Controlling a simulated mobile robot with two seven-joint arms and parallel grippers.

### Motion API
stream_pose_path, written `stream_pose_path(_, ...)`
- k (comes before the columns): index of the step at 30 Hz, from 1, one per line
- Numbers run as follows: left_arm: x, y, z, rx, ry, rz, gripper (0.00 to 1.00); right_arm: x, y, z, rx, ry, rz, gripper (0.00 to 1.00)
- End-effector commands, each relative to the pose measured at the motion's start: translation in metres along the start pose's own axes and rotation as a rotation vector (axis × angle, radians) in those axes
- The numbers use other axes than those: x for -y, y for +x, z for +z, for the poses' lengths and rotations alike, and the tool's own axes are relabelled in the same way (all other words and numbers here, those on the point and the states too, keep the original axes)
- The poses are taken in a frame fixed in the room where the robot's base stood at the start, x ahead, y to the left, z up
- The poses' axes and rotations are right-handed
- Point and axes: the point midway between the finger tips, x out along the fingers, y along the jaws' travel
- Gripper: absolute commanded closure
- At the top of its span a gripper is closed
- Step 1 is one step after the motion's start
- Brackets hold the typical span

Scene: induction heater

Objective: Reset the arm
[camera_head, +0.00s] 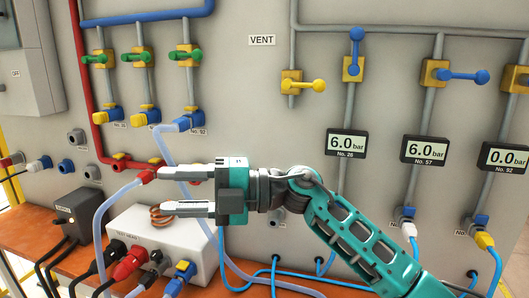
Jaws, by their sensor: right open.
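My right arm comes in from the lower right and reaches toward the left. Its gripper (187,190) is open, with its two pale fingers pointing left and a clear gap between them. No object is held between the fingertips. The gripper appears in front of the panel and above the white test head box (200,243), near a red hose connector (146,176); I cannot tell whether the upper finger touches that connector. My left gripper is not in view.
The wall panel carries green-handled valves (141,57), blue-handled valves (354,52), a yellow-handled valve (300,83) and pressure displays (346,143). A dark supply box (85,213) and several cables stand on the orange bench (32,222). Blue hoses run below the arm.

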Motion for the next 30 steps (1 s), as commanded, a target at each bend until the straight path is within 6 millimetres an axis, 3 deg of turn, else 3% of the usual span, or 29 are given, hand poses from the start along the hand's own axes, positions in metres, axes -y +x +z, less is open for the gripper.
stream_pose_path(8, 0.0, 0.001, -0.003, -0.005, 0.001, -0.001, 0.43, 0.043, -0.059, 0.017, 0.277, 0.326, 0.499, 0.5)
stream_pose_path(11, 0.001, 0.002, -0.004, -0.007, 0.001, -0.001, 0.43, 0.072, -0.092, 0.023, 0.417, 0.455, 0.633, 0.5)
stream_pose_path(17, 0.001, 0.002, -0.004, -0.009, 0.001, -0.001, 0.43, 0.157, -0.164, 0.02, 0.742, 0.731, 0.821, 0.5)
stream_pose_path(23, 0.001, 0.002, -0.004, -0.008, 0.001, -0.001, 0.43, 0.263, -0.233, -0.023, 1.091, 1.03, 0.898, 0.5)
stream_pose_path(27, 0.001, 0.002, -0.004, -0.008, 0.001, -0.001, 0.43, 0.333, -0.27, -0.076, 1.319, 1.241, 0.885, 0.5)
stream_pose_path(30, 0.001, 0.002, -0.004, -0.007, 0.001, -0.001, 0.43, 0.371, -0.288, -0.116, 1.445, 1.366, 0.855, 0.5)
